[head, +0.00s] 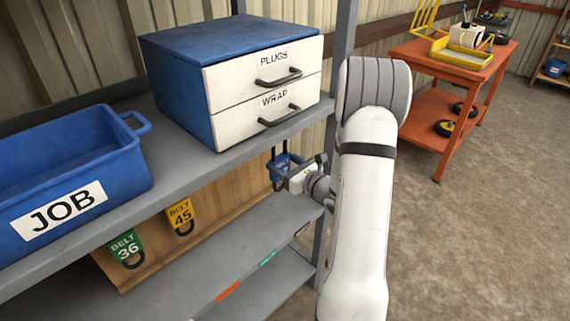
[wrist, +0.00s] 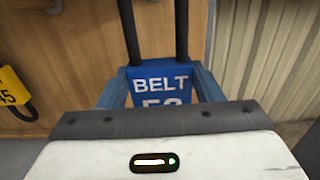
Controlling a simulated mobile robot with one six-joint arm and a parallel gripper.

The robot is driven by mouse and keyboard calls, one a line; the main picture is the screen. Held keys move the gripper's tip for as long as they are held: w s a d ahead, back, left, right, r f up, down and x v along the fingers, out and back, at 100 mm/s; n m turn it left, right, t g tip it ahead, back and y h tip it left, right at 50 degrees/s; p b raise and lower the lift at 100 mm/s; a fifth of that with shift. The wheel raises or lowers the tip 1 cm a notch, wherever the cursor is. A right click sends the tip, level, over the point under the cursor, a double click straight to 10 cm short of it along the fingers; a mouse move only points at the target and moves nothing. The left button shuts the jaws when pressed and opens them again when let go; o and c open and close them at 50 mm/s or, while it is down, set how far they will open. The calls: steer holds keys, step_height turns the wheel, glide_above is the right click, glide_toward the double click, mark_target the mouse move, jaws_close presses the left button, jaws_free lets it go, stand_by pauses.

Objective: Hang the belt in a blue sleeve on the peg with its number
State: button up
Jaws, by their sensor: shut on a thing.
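My gripper (head: 284,172) is shut on a blue sleeve (wrist: 160,85) marked BELT. The sleeve's number starts with 5, and the gripper body hides its lower part. The black belt (wrist: 130,30) rises from the sleeve in two strands, with its top out of the wrist view. In the head view the blue sleeve (head: 282,161) is at the right end of the wooden board (head: 215,205), under the shelf. I cannot tell whether the belt touches a peg. No peg number is readable.
A yellow BELT 45 sleeve (head: 181,214) and a green BELT 36 sleeve (head: 125,246) hang on the board to the left. A blue JOB bin (head: 125,165) and a drawer cabinet (head: 235,100) stand on the shelf above. A rack post (head: 334,140) is close beside my arm.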

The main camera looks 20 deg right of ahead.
steer(key=x, duration=0.6)
steer(key=shift+w+a+b, duration=0.15)
steer(key=shift+w+b, duration=0.2)
steer(key=shift+b, duration=0.1)
stand_by(0.7)
steer(key=shift+f+b, duration=0.1)
steer(key=shift+b, duration=0.2)
stand_by(0.5)
steer(key=shift+f+b, duration=0.5)
steer(key=shift+b, duration=0.05)
steer(key=o, duration=1.1)
steer(key=shift+s, duration=0.1)
